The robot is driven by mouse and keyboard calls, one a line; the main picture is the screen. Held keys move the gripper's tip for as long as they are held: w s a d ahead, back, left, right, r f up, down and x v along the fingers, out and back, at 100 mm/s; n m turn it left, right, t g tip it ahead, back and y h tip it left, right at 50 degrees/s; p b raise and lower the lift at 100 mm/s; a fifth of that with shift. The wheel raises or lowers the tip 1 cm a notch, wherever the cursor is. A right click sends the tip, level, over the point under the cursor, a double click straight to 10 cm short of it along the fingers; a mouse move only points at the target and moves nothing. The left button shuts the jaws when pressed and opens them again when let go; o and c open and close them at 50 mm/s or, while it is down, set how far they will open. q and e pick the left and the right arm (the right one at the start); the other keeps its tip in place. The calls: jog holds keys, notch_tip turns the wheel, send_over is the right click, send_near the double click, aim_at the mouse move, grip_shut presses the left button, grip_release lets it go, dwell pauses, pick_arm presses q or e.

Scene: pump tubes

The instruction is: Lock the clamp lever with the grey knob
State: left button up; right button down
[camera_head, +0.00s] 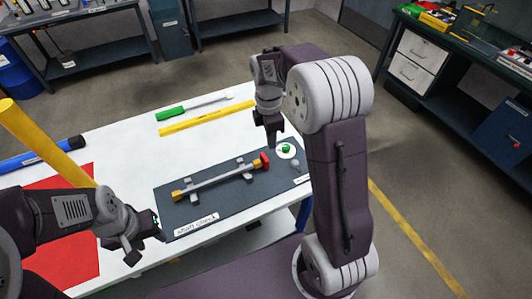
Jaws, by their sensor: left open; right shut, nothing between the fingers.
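A dark mat (225,205) labelled "shaft check" lies on the white table. On it a grey shaft (222,180) rests across two grey supports, with a yellow block (177,196) at its left end and a red part (265,161) at its right. A small grey knob (295,162) stands at the mat's right side, just below a white disc with a green knob (286,148). The lever under the grey knob is too small to make out. My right gripper (272,143) is shut and empty, pointing down left of the green knob. My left gripper (146,244) is open and empty at the mat's lower left corner.
A green-handled tool (172,113) and a yellow strip (208,120) lie behind the mat. A red sheet (70,255) lies at the left, partly under my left arm. A yellow post (45,143) rises at the left. The table between strip and mat is clear.

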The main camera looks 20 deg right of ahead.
jog(key=d+f, duration=0.1)
jog(key=f, duration=0.2)
jog(key=s+d+f, duration=0.1)
jog(key=d+f, duration=0.1)
jog(key=f, duration=0.2)
jog(key=d+f, duration=0.2)
jog(key=f, duration=0.2)
jog(key=shift+s+d, duration=0.2)
jog(key=shift+s, duration=0.2)
pick_arm(q)
jog(key=shift+s+d, duration=0.25)
jog(key=shift+d, duration=0.1)
pick_arm(e)
jog(key=shift+a, duration=0.1)
pick_arm(q)
jog(key=shift+r, duration=0.1)
pick_arm(e)
jog(key=shift+r, duration=0.15)
